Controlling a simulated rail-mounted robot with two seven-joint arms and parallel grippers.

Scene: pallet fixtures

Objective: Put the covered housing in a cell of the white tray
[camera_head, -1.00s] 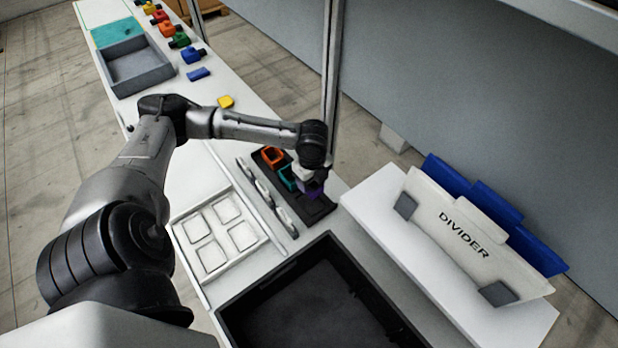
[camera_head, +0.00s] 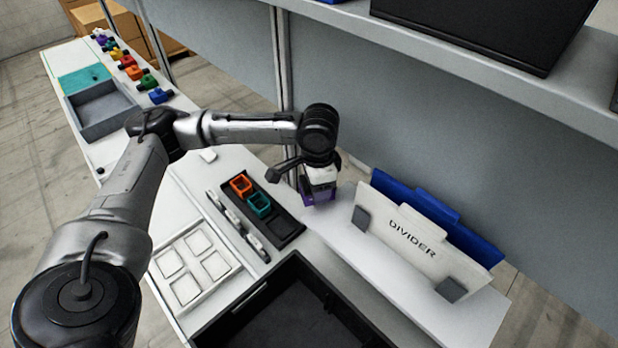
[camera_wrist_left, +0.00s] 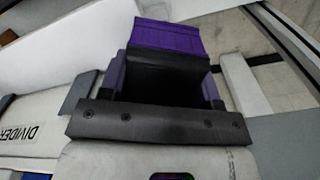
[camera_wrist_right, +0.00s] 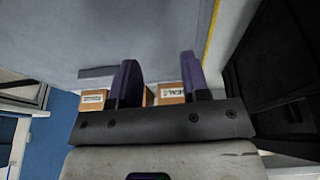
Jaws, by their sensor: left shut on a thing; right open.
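My left gripper (camera_head: 319,186) is shut on a purple housing (camera_head: 318,198), held beside the black fixture, near the white ledge. In the left wrist view the purple housing (camera_wrist_left: 168,38) shows between the fingers of the left gripper (camera_wrist_left: 165,85), with a dark recess facing the camera; whether a cover is on it I cannot tell. The white tray (camera_head: 214,289) lies to the lower left, with several square cells that look empty. My right gripper (camera_wrist_right: 158,80) is open and empty in the right wrist view; it is not in the head view.
The black fixture (camera_head: 289,231) holds an orange housing (camera_head: 241,184) and a teal housing (camera_head: 259,205). A large black bin (camera_head: 262,305) is in front. The white DIVIDER panel (camera_head: 418,244) stands at the right. A grey tray (camera_head: 103,108) and several coloured parts are at the far left.

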